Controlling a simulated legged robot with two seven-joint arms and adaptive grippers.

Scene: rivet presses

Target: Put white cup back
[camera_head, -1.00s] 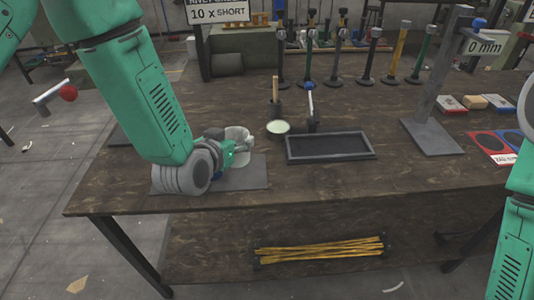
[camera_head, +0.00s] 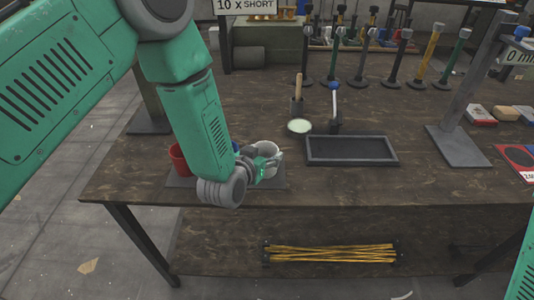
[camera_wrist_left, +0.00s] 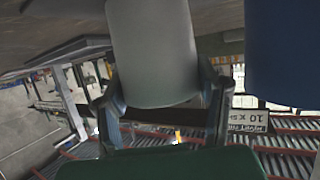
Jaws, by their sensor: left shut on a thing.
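The white cup (camera_head: 268,153) is upright at the right part of a dark mat (camera_head: 274,184) on the wooden bench. My left gripper (camera_head: 264,167) is shut on the white cup from its near left side. I cannot tell whether the cup's base touches the mat. In the left wrist view, the white cup (camera_wrist_left: 153,50) stands between the two fingers (camera_wrist_left: 165,98). A blue cup (camera_wrist_left: 282,50) is close beside it there. In the head view the blue cup is mostly hidden behind my left arm. My right gripper is out of view.
A red cup (camera_head: 178,159) stands on the left of the mat, partly behind my arm. A black tray (camera_head: 310,161), a pale green round dish (camera_head: 299,126) and a grey stand (camera_head: 458,147) are to the right. The bench's front edge is close to the mat.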

